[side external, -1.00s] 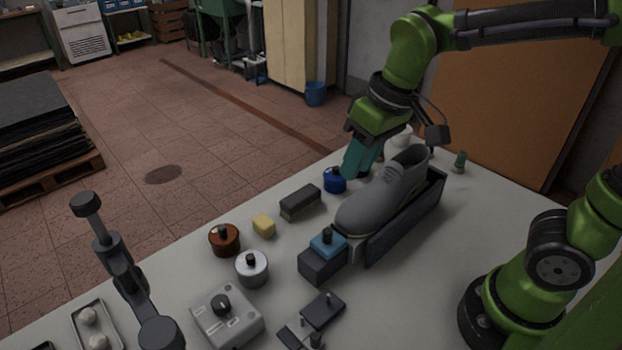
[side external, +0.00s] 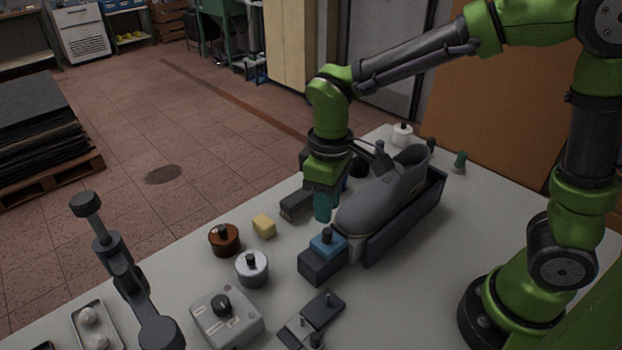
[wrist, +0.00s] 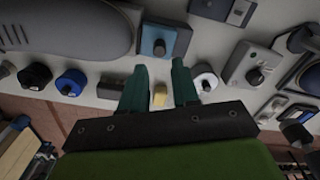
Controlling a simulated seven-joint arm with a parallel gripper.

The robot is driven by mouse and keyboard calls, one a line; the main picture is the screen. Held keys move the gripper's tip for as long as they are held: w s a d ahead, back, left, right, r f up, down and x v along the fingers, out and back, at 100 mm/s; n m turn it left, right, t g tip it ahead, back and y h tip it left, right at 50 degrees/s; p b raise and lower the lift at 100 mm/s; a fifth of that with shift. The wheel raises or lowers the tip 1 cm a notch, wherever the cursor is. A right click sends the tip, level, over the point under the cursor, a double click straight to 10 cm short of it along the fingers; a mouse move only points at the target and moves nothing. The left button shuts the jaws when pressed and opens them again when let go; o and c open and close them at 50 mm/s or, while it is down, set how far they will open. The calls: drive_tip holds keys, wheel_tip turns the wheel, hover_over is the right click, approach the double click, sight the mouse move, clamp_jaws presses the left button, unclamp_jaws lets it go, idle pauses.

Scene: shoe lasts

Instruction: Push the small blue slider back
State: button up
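The small blue slider (side external: 323,249) is a light blue block with a black knob, sitting on a dark block at the toe end of a grey shoe (side external: 378,200). In the wrist view the slider (wrist: 178,38) lies just beyond the fingertips. My gripper (side external: 322,214) points down above and behind the slider, near the shoe's toe, apart from the knob. In the wrist view my gripper's teal fingers (wrist: 159,66) stand apart with nothing held between them.
The shoe lies in a dark cradle (side external: 405,225). A yellow block (side external: 264,225), a brown pot (side external: 224,240), a white pot (side external: 252,268) and a grey control box (side external: 228,318) stand left of the slider. A dark brush-like block (side external: 294,206) is behind my gripper.

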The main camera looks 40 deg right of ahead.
sight(326, 230)
wheel_tip(326, 230, down, 7)
drive_tip(key=shift+r, duration=0.2)
clamp_jaws()
idle(0.3)
